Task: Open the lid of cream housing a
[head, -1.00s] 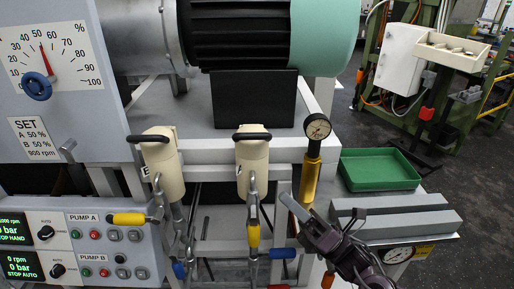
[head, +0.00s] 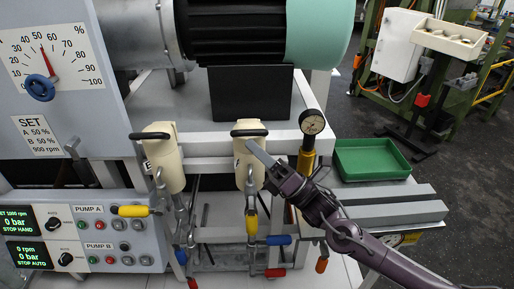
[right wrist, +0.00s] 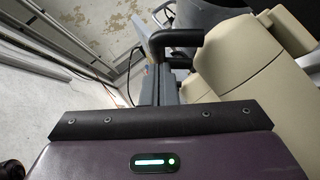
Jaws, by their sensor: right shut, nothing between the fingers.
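Two cream housings stand side by side on the frame, each with a black handle on its lid. The right housing (head: 243,168) has a partly hidden letter mark; the left housing (head: 165,170) carries a letter mark that looks like B. Both lids look closed. My left gripper is not in view.
A pressure gauge (head: 312,122) on a brass post stands right of the right housing, close to my right gripper. A green tray (head: 370,158) lies farther right. Yellow, blue and red valve levers hang below the housings. A pump panel (head: 90,232) is at the left.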

